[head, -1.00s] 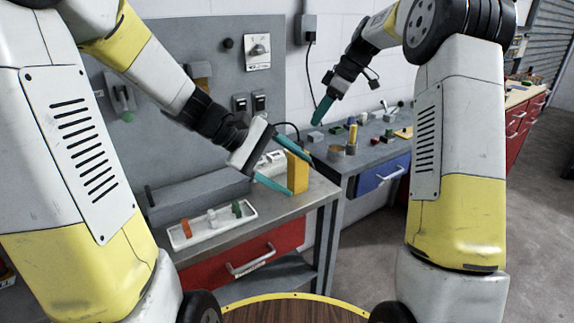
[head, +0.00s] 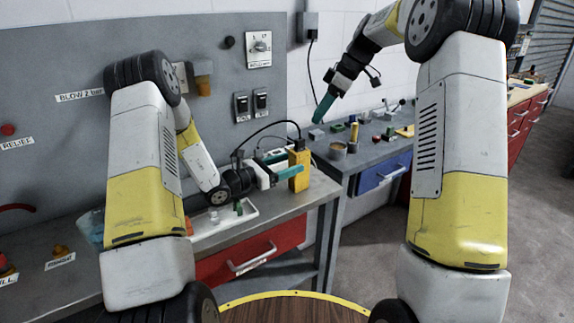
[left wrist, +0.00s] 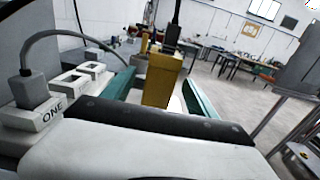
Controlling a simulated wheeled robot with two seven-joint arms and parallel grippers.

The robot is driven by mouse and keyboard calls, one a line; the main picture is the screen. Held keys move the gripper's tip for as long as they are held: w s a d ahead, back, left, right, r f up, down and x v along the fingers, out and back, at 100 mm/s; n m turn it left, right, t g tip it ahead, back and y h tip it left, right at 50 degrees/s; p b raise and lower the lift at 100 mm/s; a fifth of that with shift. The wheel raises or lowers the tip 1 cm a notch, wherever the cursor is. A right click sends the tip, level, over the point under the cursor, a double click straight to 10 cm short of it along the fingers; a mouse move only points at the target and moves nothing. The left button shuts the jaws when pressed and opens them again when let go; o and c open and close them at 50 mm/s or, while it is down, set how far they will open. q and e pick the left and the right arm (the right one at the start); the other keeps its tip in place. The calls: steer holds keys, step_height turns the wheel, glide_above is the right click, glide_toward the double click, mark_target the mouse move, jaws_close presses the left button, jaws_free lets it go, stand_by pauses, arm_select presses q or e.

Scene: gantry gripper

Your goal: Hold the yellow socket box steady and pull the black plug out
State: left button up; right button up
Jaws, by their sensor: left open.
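The yellow socket box (head: 299,178) stands upright near the right end of the grey bench. The black plug (head: 298,145) sits in its top, with a black cable arching left. My left gripper (head: 294,163) is open, with its teal fingers on either side of the box. In the left wrist view the box (left wrist: 160,82) stands between the spread fingers, with gaps visible beside it; the plug (left wrist: 172,38) rises from its top. My right gripper (head: 322,110) hangs well above the second bench, away from the box; its finger gap cannot be made out.
A white tray (head: 245,217) with small parts lies on the bench in front of my left wrist. White socket blocks (left wrist: 75,82) stand left of the gripper; a grey plug (left wrist: 32,88) sits in the one marked ONE. The second bench (head: 365,155) holds several small items.

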arm_select(q)
steer(key=x, duration=0.7)
steer(key=shift+d, duration=0.15)
jaws_close()
arm_select(e)
steer(key=shift+o, duration=0.7)
steer(key=shift+a+n+h, duration=0.3)
steer(key=shift+a+n, duration=0.15)
steer(key=shift+n, duration=0.05)
steer(key=n+g+h, duration=0.1)
steer(key=n+h, duration=0.4)
steer(key=n, duration=0.3)
glide_toward(300, 139)
step_height(300, 139, down, 11)
steer(key=shift+a+r, duration=0.1)
steer(key=shift+c, duration=0.2)
